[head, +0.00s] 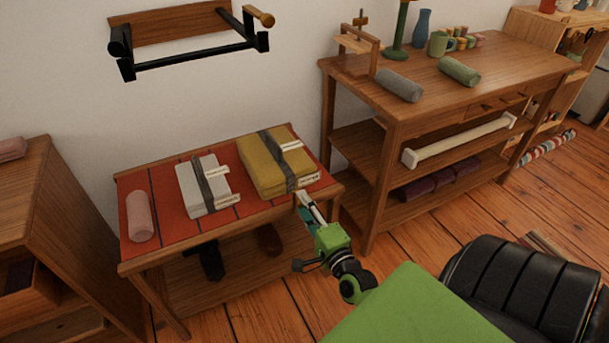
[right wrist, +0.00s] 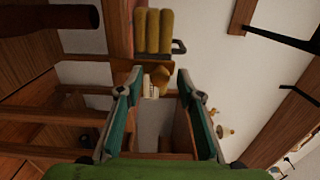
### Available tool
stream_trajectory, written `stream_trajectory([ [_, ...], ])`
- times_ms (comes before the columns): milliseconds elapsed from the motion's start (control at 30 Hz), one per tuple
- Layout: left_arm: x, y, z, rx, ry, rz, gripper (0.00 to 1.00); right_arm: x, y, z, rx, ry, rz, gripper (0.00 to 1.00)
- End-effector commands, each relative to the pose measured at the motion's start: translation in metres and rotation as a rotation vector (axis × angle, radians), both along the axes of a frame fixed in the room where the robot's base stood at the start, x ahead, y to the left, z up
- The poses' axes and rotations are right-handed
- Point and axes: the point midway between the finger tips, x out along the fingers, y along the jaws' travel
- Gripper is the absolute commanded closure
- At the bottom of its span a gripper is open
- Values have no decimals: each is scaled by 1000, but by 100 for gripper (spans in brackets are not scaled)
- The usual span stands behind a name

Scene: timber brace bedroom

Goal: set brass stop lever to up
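A black wall rack (head: 190,58) hangs from a wooden board at the upper left. A short tan, brass-coloured piece (head: 259,16) lies at its right end, looking like the brass stop lever; its exact setting is hard to tell. My right gripper (head: 309,207) is low in front of the bench's right end, well below and to the right of the rack. In the right wrist view its two fingers (right wrist: 160,88) are apart, with nothing held between them. Part of the rack also shows at the right of that view, where I cannot make out the lever. My left gripper is out of view.
A low bench (head: 129,263) holds a pink roll, a pale strapped bundle and a mustard strapped bundle (head: 262,175). A taller wooden table (head: 436,98) with rolls and a green mug stands at right. A black padded seat (head: 515,290) is at lower right. Wall below the rack is clear.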

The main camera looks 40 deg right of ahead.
Motion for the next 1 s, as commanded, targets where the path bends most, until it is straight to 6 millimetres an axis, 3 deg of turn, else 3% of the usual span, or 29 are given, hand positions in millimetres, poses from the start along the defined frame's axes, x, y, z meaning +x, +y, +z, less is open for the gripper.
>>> stream_trajectory([
  [167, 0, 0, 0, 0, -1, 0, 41, -16, 4, -1, 0, 3, 1, 66],
  [633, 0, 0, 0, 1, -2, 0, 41, -99, 24, -1, 1, 3, 1, 66],
  [800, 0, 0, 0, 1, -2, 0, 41, -113, 27, 0, 0, 0, 0, 66],
  [1000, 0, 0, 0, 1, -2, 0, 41, -116, 28, 0, 1, -2, 0, 66],
])
